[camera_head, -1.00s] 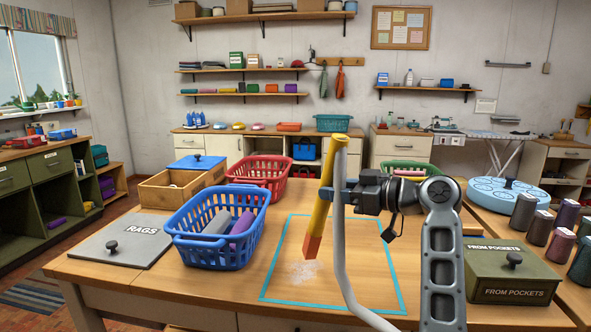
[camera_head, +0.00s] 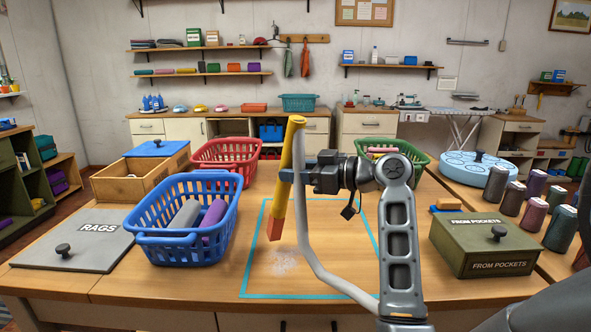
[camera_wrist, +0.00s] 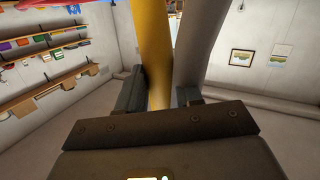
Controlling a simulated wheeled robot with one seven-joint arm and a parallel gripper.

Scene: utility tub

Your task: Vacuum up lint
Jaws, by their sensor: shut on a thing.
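My gripper (camera_head: 290,174) is shut on a yellow vacuum wand (camera_head: 291,150), which tilts slightly, its lower end to the left. The wand has an orange-red nozzle (camera_head: 274,229) at its lower end. A grey hose (camera_head: 308,235) runs down beside it to the right. A faint whitish patch of lint (camera_head: 286,264) lies on the table inside a teal outline (camera_head: 249,250). The nozzle is above and left of the lint in the head view, apart from it. In the wrist view the wand (camera_wrist: 153,55) stands between my fingers; its nozzle is hidden there.
A blue basket (camera_head: 185,245) with rolled cloths stands left of the outline, near the wand. A grey RAGS lid (camera_head: 95,245) lies further left. A red basket (camera_head: 225,155) and wooden box (camera_head: 130,185) stand behind. A green FROM POCKETS box (camera_head: 480,250) is at right.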

